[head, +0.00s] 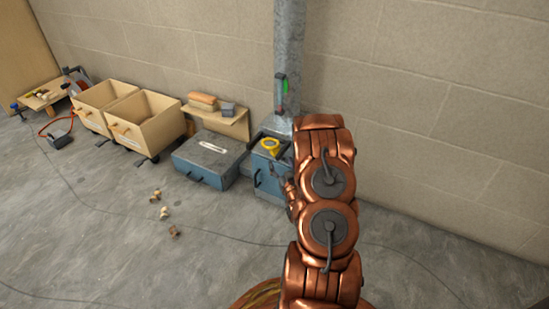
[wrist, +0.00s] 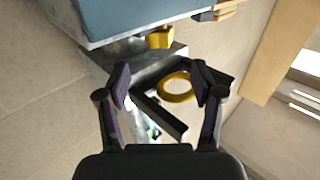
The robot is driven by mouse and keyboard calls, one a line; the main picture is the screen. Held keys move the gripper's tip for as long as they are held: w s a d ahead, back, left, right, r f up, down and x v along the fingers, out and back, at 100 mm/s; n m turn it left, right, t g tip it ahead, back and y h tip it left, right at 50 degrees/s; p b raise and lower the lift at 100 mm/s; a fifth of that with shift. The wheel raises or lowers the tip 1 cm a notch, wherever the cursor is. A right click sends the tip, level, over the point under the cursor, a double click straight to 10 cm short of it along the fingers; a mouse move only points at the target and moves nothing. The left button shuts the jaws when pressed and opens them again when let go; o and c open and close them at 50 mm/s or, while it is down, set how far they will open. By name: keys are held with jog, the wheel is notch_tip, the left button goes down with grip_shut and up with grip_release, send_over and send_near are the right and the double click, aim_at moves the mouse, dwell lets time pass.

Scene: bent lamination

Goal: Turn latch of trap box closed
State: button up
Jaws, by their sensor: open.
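The trap box (head: 268,180) is a blue box at the foot of the grey metal duct. A yellow ring (head: 270,143) shows on its top. In the wrist view a blue face of the box (wrist: 130,15) fills the top. A yellow latch-like piece (wrist: 159,38) juts out below that face. The yellow ring (wrist: 177,87) lies lower, by a dark angular frame. My gripper (wrist: 162,78) is open and empty, its fingers spread either side of the ring in the picture. I cannot tell whether it touches anything. In the head view my arm partly hides the box.
A low blue-grey case (head: 210,160) stands left of the box. A wooden shelf (head: 215,122) is behind the case, and wooden bins (head: 150,118) are farther left. Small pale pieces (head: 164,213) lie on the floor. The block wall is close behind; open floor lies in front.

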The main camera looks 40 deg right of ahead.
aim_at(276, 153)
jog(key=shift+b+x, duration=1.65)
jog(key=shift+x, duration=2.2)
jog(key=shift+f, duration=0.1)
jog(key=shift+c, duration=0.2)
jog(key=c, duration=1.1)
